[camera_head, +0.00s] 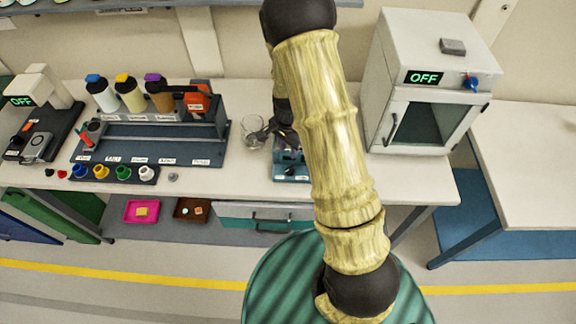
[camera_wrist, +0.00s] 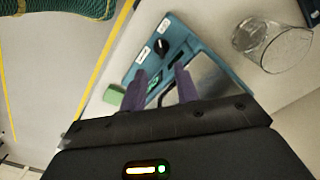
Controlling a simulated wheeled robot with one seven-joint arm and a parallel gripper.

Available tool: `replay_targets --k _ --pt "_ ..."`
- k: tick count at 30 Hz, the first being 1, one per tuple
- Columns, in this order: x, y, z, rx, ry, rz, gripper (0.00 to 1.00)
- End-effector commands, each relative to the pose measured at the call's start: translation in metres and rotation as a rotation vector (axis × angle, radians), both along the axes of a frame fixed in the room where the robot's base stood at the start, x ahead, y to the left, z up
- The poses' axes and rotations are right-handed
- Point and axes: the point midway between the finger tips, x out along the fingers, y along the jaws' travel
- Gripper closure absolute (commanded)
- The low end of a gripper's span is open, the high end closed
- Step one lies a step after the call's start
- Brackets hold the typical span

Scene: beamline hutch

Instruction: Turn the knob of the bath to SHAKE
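The bath is a teal box (camera_wrist: 180,32) with a black knob (camera_wrist: 161,47), and two small white labels sit near the knob in the wrist view. The label text is too small to read. A small display with green figures (camera_wrist: 153,86) and a grey metal area (camera_wrist: 208,80) show on the bath. My gripper (camera_wrist: 160,72) is open, its two purple fingers apart over the bath with nothing between them. The knob shows just beyond the fingertips, and I see no contact. In the head view, the bath (camera_head: 291,173) is partly hidden by my arm.
A clear glass beaker (camera_wrist: 272,45) stands close beside the bath. A green block (camera_wrist: 114,94) is near the bath's other side. A rack with bottles (camera_head: 150,130) stands left on the bench; a white oven (camera_head: 425,50) reading OFF stands right.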

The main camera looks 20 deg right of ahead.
Motion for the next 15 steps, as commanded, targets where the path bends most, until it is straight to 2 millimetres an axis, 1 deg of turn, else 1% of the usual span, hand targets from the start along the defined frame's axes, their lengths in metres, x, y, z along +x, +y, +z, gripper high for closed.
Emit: replay_targets --k 3,15 --pt "-0.001 -0.001 -0.016 0.000 0.005 -0.002 0.69" --pt "0.000 0.000 -0.069 0.001 0.003 0.000 0.69"
